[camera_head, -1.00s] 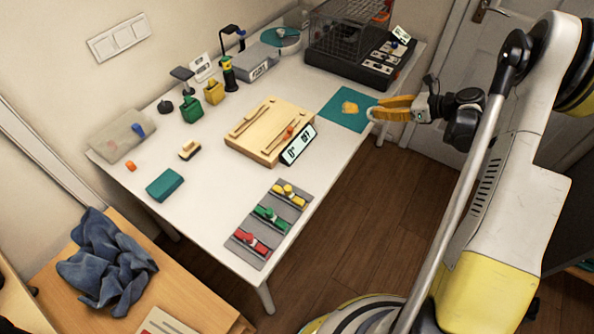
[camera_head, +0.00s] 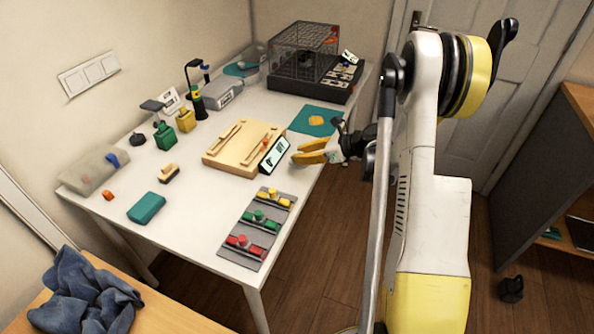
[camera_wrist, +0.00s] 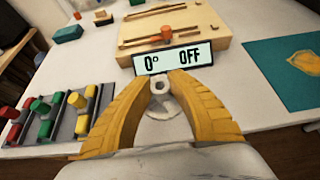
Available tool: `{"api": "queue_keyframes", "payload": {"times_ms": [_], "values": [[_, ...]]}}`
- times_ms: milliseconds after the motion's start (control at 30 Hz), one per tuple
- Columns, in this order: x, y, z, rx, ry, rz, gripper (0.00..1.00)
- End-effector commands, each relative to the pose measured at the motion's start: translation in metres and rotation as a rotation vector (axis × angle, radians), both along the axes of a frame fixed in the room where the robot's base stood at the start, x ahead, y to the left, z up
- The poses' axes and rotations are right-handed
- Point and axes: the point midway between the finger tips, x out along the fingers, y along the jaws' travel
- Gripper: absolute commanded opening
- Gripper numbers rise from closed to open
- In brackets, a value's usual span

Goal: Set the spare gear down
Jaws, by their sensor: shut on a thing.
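My gripper (camera_wrist: 160,86) is shut on a small pale ring-like piece, the spare gear (camera_wrist: 159,82), held at the fingertips in the wrist view. Its teeth are too small to make out. In the head view my gripper (camera_head: 298,152) is at the table's right edge, beside the display and near the teal mat. The teal mat (camera_head: 304,123) lies flat on the table with a yellow shape (camera_head: 317,120) on it. The mat also shows at the right of the wrist view (camera_wrist: 270,62).
A wooden board (camera_head: 218,158) with a tilted display (camera_head: 274,155) reading 0° and OFF stands left of my gripper. A grey rack (camera_head: 240,249) holds red, green and yellow parts. A wire cage (camera_head: 300,50) stands behind the mat. The white table (camera_head: 205,205) has bare room in front.

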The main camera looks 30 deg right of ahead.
Motion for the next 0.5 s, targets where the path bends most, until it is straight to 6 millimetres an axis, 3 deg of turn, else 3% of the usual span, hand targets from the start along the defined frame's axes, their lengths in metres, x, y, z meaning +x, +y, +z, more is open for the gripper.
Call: {"api": "queue_keyframes", "payload": {"times_ms": [167,400,500], "values": [[0.004,0.007,-0.009,0.0,0.0,-0.001,0.0],[0.004,0.007,-0.045,0.0,0.0,-0.001,0.0],[0.004,0.006,-0.046,0.0,0.0,-0.001,0.0]]}}
